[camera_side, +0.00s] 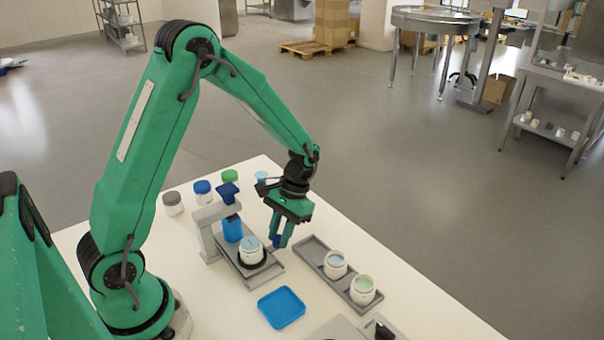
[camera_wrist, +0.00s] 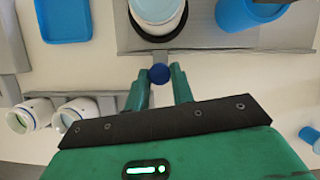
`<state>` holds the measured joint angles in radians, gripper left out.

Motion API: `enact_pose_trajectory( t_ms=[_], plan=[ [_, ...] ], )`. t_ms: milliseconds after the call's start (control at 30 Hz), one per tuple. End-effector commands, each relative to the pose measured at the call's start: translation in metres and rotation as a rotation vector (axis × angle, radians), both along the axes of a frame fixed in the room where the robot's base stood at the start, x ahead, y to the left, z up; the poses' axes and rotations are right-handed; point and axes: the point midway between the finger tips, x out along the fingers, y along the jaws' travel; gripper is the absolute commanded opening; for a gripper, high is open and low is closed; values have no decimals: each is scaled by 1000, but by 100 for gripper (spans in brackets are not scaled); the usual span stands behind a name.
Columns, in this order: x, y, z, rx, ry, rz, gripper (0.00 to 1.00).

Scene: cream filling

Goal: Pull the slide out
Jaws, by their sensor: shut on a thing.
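The slide (camera_side: 262,274) is a grey plate on the filling stand's base, and it also shows in the wrist view (camera_wrist: 128,38). A white jar (camera_side: 251,254) stands upright on it in a dark ring; the jar also shows in the wrist view (camera_wrist: 158,12). The jar sits in front of the blue cylinder (camera_side: 232,229) of the stand. My gripper (camera_side: 278,243) points down at the slide's right side. In the wrist view my gripper (camera_wrist: 159,80) is shut on a round blue knob (camera_wrist: 159,73) at the slide's edge.
A grey tray (camera_side: 312,246) with two white jars (camera_side: 335,264) lies right of my gripper. A blue square lid or dish (camera_side: 281,307) lies in front. Several lidded pots (camera_side: 203,192) stand behind the filling stand (camera_side: 205,232). White table is bare between them.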

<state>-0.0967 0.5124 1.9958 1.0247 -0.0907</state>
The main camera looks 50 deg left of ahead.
Motion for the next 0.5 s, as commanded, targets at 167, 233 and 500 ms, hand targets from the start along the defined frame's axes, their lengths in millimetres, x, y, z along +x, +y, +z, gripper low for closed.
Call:
enact_pose_trajectory(
  t_ms=[167,233,500],
  plan=[
    [1,-10,0,12,-5,-3,0],
    [1,-11,0,12,-4,-4,0],
    [0,-12,0,12,-3,-6,35]
  ],
)
